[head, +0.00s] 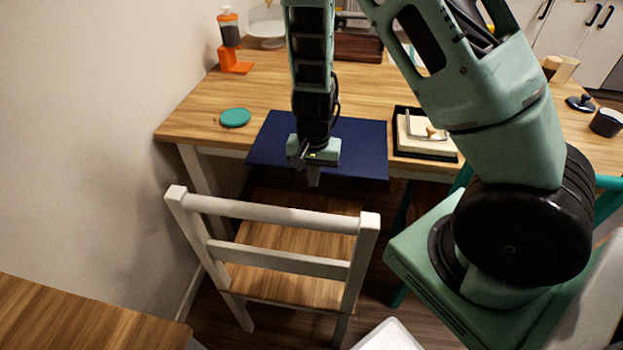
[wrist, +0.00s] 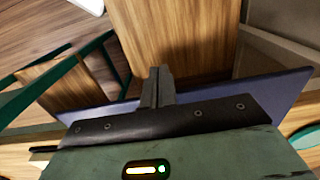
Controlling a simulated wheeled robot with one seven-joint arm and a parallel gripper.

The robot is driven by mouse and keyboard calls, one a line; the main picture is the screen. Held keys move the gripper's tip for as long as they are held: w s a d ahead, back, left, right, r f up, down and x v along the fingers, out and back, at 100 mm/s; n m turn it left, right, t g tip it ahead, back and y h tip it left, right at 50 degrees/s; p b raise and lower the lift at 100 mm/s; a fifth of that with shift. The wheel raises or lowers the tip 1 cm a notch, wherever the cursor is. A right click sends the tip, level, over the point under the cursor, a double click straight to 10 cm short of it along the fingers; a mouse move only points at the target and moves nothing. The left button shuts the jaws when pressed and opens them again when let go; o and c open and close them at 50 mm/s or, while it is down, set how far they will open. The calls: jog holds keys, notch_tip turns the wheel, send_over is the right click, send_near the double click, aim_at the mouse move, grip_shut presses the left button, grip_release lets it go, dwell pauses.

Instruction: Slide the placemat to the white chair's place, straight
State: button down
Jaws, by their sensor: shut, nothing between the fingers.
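The dark blue placemat (head: 358,140) lies on the wooden table in front of the white chair (head: 285,217), its near side at the table's front edge and seeming to reach slightly past it. It looks roughly square to that edge. My gripper (head: 314,176) is shut and empty, pointing down at the placemat's near edge, over the gap between table and chair. Whether it touches the mat I cannot tell. My arm hides the mat's middle. In the wrist view, the placemat (wrist: 285,92) shows as a blue band behind my shut fingers (wrist: 158,88), with the chair seat (wrist: 180,40) beyond.
A green coaster (head: 235,118) lies left of the mat. A black tray (head: 425,153) with light items stands close to its right. An orange-based grinder (head: 235,62) stands at the back left. A green chair (head: 600,205) is partly hidden by my arm at right.

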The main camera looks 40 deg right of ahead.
jog(key=shift+w+d, duration=0.3)
jog(key=w+d+p, duration=0.1)
jog(key=w+d, duration=0.4)
jog(key=shift+p, duration=0.3)
